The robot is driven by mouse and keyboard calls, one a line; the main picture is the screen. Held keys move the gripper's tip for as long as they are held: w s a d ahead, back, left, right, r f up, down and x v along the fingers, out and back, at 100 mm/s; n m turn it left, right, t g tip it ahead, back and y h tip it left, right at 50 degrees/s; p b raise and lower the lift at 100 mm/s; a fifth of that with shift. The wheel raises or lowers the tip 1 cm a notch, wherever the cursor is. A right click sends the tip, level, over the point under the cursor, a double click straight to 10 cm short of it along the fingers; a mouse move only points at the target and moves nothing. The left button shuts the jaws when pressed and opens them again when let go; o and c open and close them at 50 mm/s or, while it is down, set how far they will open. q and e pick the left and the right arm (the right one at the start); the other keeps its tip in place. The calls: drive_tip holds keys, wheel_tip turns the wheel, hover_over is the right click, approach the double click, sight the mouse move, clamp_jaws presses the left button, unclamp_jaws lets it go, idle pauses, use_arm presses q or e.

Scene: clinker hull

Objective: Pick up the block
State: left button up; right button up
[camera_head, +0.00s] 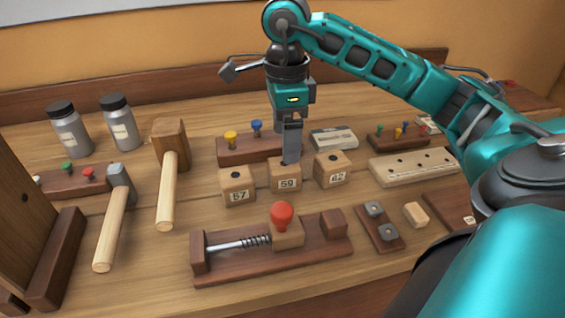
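Three wooden cube blocks with numbers and dark spots on top stand in a row on the bench: block 57 (237,189), block 59 (285,178) and one that seems to read 42 (332,170). My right gripper (290,160) comes down from above onto the middle block, 59. Its grey fingers overlap the top of that block in this view and hide part of it. I cannot tell whether they grip it. The blocks look upright on the bench. My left gripper is not in view.
A screw clamp with a red knob (282,214) lies in front of the blocks. A peg rack (235,150) stands behind; a pale holed board (412,165) is right.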

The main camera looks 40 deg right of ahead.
sight(284, 166)
wheel_tip(284, 166, down, 8)
drive_tip(key=shift+a+r+b, duration=0.15)
drive_tip(key=shift+r+b, duration=0.05)
drive_tip(key=shift+b, duration=0.2)
drive_tip(key=shift+c, duration=0.2)
drive_tip(key=c, duration=1.1)
